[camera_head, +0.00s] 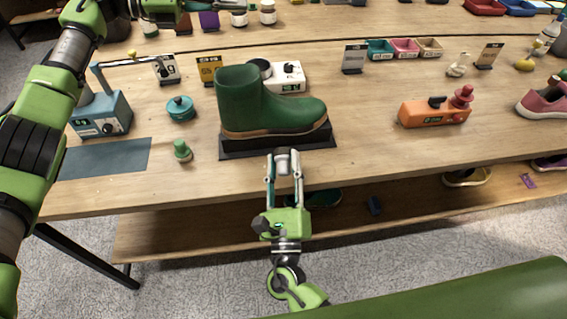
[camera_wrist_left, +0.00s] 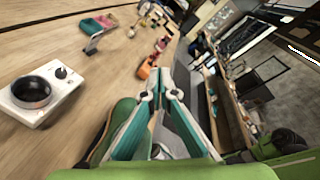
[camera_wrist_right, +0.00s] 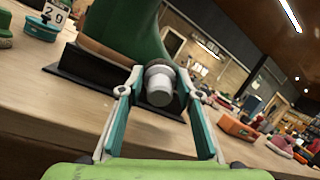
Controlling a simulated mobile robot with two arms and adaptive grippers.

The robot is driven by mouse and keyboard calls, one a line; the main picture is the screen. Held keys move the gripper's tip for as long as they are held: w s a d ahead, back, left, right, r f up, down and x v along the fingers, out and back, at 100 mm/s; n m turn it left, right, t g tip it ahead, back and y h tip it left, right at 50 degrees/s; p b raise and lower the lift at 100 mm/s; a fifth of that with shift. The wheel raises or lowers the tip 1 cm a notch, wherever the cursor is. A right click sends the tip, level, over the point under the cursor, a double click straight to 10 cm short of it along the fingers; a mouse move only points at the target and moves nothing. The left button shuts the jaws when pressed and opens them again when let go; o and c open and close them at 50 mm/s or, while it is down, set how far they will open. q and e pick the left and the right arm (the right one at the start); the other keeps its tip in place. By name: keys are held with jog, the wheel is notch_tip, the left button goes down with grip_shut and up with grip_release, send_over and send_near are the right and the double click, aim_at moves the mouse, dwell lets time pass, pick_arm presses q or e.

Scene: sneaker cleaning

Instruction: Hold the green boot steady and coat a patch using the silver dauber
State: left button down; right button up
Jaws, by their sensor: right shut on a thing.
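The green boot (camera_head: 252,105) stands upright on a black stand (camera_head: 230,146) at the table's front, toe to the right; it also shows in the right wrist view (camera_wrist_right: 128,30). My right gripper (camera_head: 283,158) is in front of the stand, shut on the silver dauber (camera_wrist_right: 160,86), whose tip points toward the boot. I cannot tell whether the tip touches the boot.
A white device (camera_head: 289,76) stands behind the boot. A blue device (camera_head: 103,112), a teal pot (camera_head: 181,108) and a small green dauber (camera_head: 182,151) are to its left. An orange device (camera_head: 432,112) is to its right. Bare table lies between boot and orange device.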

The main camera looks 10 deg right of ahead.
aim_at(257, 71)
jog(key=shift+d, duration=0.1)
pick_arm(q)
jog(key=s+d+f+m+y, duration=0.1)
jog(key=m+y, duration=0.2)
jog(key=s+d+f+m+g+y, duration=0.1)
jog(key=s+m+y, duration=0.1)
jog(key=m, duration=0.1)
jog(key=s+d+f+m+y, duration=0.1)
jog(key=d+f+m+y, duration=0.1)
jog(key=m+y, duration=0.1)
jog(key=shift+s+y, duration=0.3)
jog(key=shift+s, duration=0.05)
jog(key=shift+a+f+m, duration=0.25)
jog(key=shift+m, duration=0.05)
jog(key=shift+a+f+y, duration=0.1)
jog(key=shift+f+y, duration=0.15)
jog(key=shift+y, duration=0.05)
jog(key=shift+f, duration=2.7)
